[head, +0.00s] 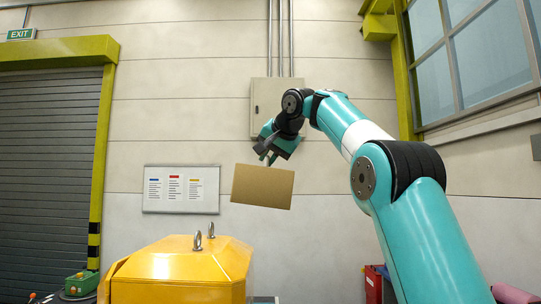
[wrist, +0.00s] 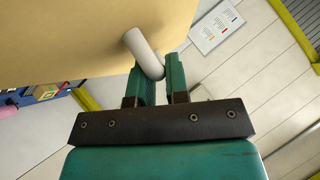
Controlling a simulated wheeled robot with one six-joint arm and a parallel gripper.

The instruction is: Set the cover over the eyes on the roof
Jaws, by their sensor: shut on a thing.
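The cover is a flat tan panel (head: 263,187) held in the air, slightly tilted, above and to the right of the yellow housing. In the wrist view the cover (wrist: 90,35) fills the upper left, with a pale round handle (wrist: 144,54) sticking out of it. My gripper (head: 267,155) is shut on that handle; its two green fingers (wrist: 158,80) stand on either side of it. Two metal eyes, one at left (head: 197,241) and one at right (head: 211,230), stand upright on the yellow roof (head: 170,262). The cover is apart from the roof and the eyes.
A grey shutter door (head: 50,150) with a yellow frame is at the left. A green control box (head: 81,283) sits low at the left. A notice board (head: 181,189) and a grey wall box (head: 265,105) are on the back wall. The air above the roof is clear.

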